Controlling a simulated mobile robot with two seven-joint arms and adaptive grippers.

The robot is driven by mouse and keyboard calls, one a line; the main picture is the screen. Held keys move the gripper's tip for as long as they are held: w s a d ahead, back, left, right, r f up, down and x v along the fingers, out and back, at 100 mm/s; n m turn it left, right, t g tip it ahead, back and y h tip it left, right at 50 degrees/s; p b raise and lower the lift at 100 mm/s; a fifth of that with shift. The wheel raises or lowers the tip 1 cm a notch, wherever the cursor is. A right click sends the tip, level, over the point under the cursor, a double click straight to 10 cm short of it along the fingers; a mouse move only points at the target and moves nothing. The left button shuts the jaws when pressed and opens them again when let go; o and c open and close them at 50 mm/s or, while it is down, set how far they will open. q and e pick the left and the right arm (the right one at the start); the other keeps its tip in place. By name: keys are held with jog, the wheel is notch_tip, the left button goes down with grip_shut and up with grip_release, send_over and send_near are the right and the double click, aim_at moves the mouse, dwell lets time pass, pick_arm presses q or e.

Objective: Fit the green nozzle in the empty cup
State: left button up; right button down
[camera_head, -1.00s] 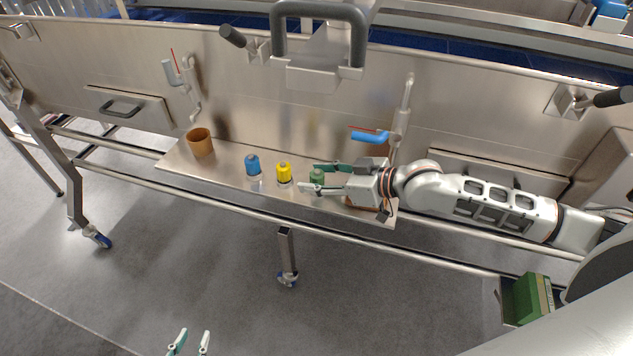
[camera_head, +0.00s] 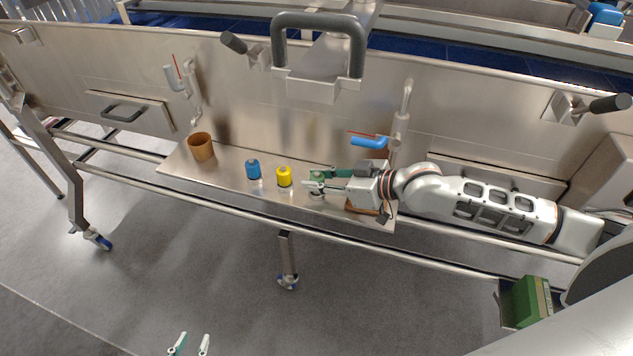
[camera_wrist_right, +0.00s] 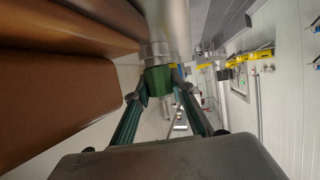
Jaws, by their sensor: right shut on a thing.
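The green nozzle (camera_head: 318,176) stands on the metal shelf (camera_head: 225,165), right of the yellow nozzle (camera_head: 284,176) and the blue nozzle (camera_head: 253,169). My right gripper (camera_head: 316,180) reaches in from the right and is shut on the green nozzle. In the right wrist view the green nozzle (camera_wrist_right: 158,80) sits between the dark green fingers, below a metal part. A brown cup (camera_head: 201,146) stands upright at the shelf's left end; no nozzle shows in it. My left gripper (camera_head: 190,345) is open and empty at the bottom edge.
A brown object (camera_head: 362,207) lies at the shelf's right end, partly hidden by my right gripper; brown surfaces (camera_wrist_right: 60,95) fill the wrist view's left side. A pipe with a blue lever (camera_head: 370,141) rises behind the gripper. The shelf between the cup and blue nozzle is clear.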

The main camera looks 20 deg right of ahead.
aim_at(318, 173)
jog(key=shift+r+p, duration=0.5)
jog(key=shift+p, duration=0.1)
jog(key=shift+r+p, duration=0.7)
jog(key=shift+r, duration=0.4)
dwell(0.7)
